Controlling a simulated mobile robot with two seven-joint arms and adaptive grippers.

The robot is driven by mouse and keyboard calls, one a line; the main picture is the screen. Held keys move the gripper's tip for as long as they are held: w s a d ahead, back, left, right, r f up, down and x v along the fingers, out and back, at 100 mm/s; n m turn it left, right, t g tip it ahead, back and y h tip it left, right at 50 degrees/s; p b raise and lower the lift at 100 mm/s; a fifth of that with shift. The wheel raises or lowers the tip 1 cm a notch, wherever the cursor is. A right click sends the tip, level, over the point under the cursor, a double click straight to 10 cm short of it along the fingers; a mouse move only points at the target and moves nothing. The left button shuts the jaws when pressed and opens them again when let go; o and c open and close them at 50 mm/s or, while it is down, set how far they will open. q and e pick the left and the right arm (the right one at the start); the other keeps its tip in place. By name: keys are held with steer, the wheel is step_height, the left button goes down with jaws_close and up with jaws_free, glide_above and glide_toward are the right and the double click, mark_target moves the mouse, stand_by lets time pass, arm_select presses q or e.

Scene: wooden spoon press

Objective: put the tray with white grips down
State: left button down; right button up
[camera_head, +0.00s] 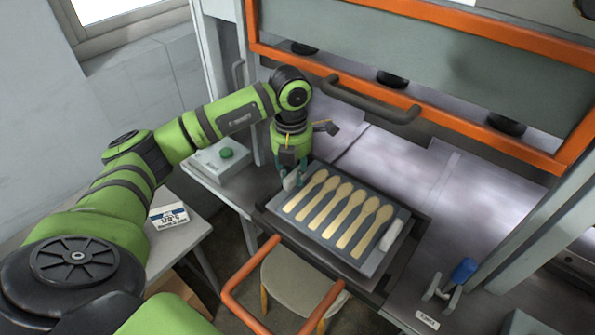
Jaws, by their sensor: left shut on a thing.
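The grey tray (370,264) carries several pale wooden spoons (334,210) in a row. It has a white grip at each short end; the right grip (393,234) is free. My left gripper (295,183) points down at the tray's left end and is shut on the left white grip (290,181). The tray lies over a dark frame (268,222) at the press front; I cannot tell whether it touches it. My right gripper is not in view.
The press has an orange-framed guard (440,110) and a dark handle (370,98) above its metal bed (390,160). An orange rail (285,324) and round stool (300,285) are in front.

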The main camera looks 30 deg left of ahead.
arm_select(q)
steer(key=shift+w+d, duration=0.1)
steer(key=shift+w, duration=0.75)
step_height(320, 180, down, 2)
steer(key=shift+f+p, duration=0.25)
steer(key=shift+p, duration=0.8)
steer(key=shift+f, duration=0.5)
steer(key=shift+f, duration=0.15)
steer(key=c, duration=1)
jaws_free()
